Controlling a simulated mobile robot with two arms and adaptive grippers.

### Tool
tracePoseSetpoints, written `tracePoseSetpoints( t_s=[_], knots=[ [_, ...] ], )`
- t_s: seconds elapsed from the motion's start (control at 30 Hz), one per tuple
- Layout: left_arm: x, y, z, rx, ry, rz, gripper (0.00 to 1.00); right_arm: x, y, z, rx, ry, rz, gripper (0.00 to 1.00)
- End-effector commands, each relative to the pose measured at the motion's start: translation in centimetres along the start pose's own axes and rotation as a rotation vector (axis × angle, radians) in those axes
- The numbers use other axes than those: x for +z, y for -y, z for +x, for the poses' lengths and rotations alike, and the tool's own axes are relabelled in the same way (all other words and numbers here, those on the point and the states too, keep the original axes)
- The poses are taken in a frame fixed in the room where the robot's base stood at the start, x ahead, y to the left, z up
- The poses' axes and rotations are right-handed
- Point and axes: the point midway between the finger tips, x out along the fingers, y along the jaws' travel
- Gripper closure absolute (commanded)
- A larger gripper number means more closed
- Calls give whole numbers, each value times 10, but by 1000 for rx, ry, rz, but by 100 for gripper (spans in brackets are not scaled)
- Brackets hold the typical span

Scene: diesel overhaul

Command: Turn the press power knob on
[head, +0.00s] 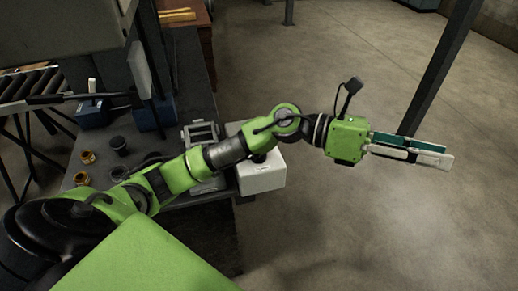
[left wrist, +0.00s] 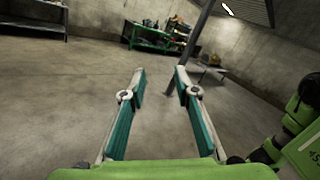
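My left gripper (head: 446,155) reaches out to the right over bare floor in the head view. In the left wrist view its two fingers (left wrist: 160,74) stand apart with nothing between them, so it is open and empty. A pale box (head: 262,178) sits at the right edge of the workbench, below and left of the gripper and partly behind my left arm. A small dark part shows on its top beside the arm. I cannot tell whether this is the press power knob. No knob can be made out clearly in either view. My right gripper is not in view.
The dark workbench (head: 196,75) holds a grey metal frame (head: 201,134), blue blocks (head: 92,113), a black cup (head: 119,146) and brass parts (head: 82,178). A dark post (head: 437,75) rises beyond the gripper. A green bench (left wrist: 150,40) stands far off. The floor around the gripper is clear.

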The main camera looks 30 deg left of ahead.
Motion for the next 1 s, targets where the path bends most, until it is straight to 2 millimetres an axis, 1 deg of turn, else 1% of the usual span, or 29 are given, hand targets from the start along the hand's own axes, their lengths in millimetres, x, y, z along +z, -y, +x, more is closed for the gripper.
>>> tracePoseSetpoints(
  t_s=[0.03,0.07,0.1,0.13,0.17,0.2,0.23,0.27,0.3,0.37,0.4,0.5,0.6,0.7,0.77,0.87,0.93,1.0],
  knots=[
    [-15,-10,-8,6,-152,118,72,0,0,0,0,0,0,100],
    [-28,-17,-15,9,-250,182,72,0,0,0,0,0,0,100],
    [-42,-29,-30,17,-382,261,72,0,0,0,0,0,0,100],
    [-51,-40,-43,26,-481,313,72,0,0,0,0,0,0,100],
    [-59,-50,-60,37,-582,362,72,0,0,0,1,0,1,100],
    [-66,-66,-85,55,-715,415,72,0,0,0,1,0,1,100],
    [-69,-77,-107,72,-813,447,72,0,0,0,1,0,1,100],
    [-70,-87,-129,88,-908,473,72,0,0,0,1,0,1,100],
    [-68,-98,-161,113,-1029,496,72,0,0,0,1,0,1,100],
    [-60,-111,-208,151,-1193,509,72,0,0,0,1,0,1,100],
    [-54,-116,-237,174,-1289,505,72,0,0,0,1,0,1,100],
    [-34,-118,-297,226,-1474,474,72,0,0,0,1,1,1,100],
    [-20,-113,-335,258,-1588,433,72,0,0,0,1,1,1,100],
    [-15,-110,-354,271,-1641,408,72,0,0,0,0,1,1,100],
    [-17,-110,-358,274,-1652,401,72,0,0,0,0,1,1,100],
    [-28,-114,-360,270,-1655,398,72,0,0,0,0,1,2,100],
    [-39,-119,-360,269,-1654,397,72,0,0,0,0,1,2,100],
    [-51,-124,-362,270,-1654,396,72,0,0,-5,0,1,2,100]
  ],
)
